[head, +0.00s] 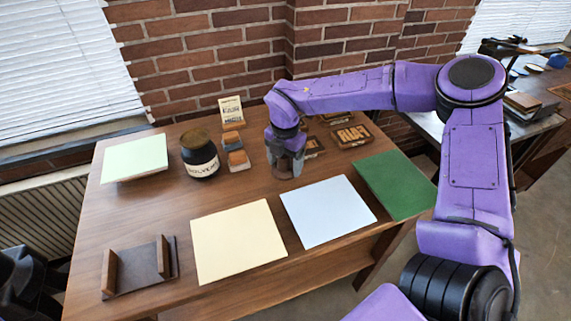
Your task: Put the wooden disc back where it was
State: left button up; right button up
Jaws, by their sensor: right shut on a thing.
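My right gripper (284,158) reaches down from the purple arm to the back middle of the wooden table (130,218). It is shut on a small brown thing that looks like the wooden disc (283,173), low over or on the table top; I cannot tell if it touches. The fingers hide most of the disc. The pale blue sheet (328,211) lies in front of the gripper, and the cream sheet (238,241) is to its front left. My left gripper cannot be made out.
A dark jar (200,155) and stacked blocks (236,152) stand left of the gripper. Type boxes (352,135) lie behind it to the right. A green sheet (396,184) is at right, a pale green sheet (135,157) at back left, a wooden holder (139,270) at front left.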

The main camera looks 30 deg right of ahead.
aim_at(285, 168)
jog(key=f, duration=0.3)
jog(key=shift+w+d+f+p, duration=0.3)
jog(key=shift+w+d+p, duration=0.05)
jog(key=shift+w, duration=0.05)
jog(key=shift+f, duration=0.45)
jog(key=shift+f, duration=0.2)
jog(key=o, duration=1.1)
jog(key=shift+c, duration=0.2)
jog(key=shift+r, duration=0.15)
jog(key=shift+r, duration=0.3)
notch_tip(285, 168, up, 12)
jog(key=shift+f+b, duration=0.2)
jog(key=shift+b, duration=0.75)
